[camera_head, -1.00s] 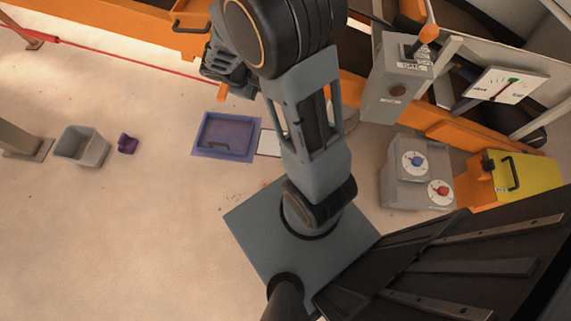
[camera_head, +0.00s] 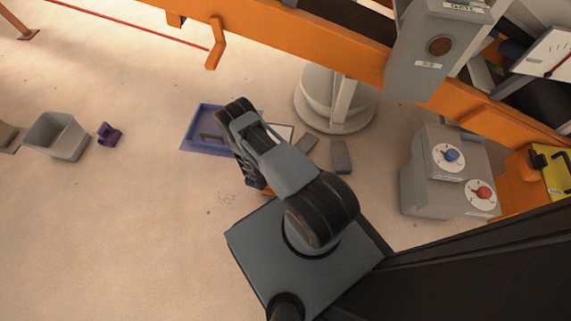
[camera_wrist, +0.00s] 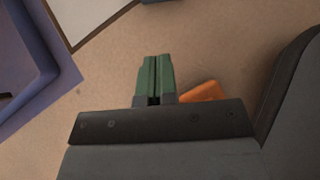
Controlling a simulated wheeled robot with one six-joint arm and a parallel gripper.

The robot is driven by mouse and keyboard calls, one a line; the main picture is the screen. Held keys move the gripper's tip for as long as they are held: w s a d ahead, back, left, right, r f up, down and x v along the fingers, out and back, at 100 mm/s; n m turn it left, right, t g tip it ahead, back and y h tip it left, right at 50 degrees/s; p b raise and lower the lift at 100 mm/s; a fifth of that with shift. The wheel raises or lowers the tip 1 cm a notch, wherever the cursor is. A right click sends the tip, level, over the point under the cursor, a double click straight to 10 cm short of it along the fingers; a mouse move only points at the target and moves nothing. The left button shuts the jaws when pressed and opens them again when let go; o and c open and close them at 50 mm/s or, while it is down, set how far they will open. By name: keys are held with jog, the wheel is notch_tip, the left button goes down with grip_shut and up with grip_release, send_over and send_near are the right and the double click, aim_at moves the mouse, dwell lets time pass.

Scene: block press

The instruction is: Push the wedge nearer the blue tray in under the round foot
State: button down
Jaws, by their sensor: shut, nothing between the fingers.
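Two grey wedges lie on the floor below the round foot (camera_head: 335,122) in the head view. The wedge nearer the blue tray (camera_head: 307,143) lies slanted, apart from the foot. The other wedge (camera_head: 341,156) lies to its right. The blue tray (camera_head: 188,140) is left of them, partly covered by my arm; it also shows at the left of the wrist view (camera_wrist: 38,78). My gripper (camera_wrist: 155,62) has green fingertips, shut and empty, over bare floor. The head view hides the fingertips behind my arm. A dark edge, unclear, touches the top of the wrist view.
A white sheet (camera_head: 284,131) lies between tray and wedges. A grey box with dials (camera_head: 425,180) stands right. A grey bin (camera_head: 60,137) and a purple piece (camera_head: 109,134) are far left. An orange object (camera_wrist: 203,92) lies right of the fingertips. An orange beam (camera_head: 300,45) crosses behind.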

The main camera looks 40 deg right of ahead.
jog(key=b+x, duration=0.2)
jog(key=x, duration=0.3)
jog(key=b+x, duration=0.3)
jog(key=x, duration=0.2)
jog(key=shift+s+f, duration=0.2)
jog(key=shift+f, duration=0.25)
jog(key=shift+w+d+r+b, duration=0.1)
jog(key=shift+w+d+b, duration=0.15)
jog(key=shift+d, duration=0.25)
jog(key=shift+w+d+r+b, duration=0.1)
jog(key=shift+w+d+b, duration=0.1)
jog(key=shift+d, duration=0.25)
jog(key=shift+w+d+r, duration=0.1)
jog(key=shift+w+d, duration=0.25)
jog(key=shift+d, duration=0.4)
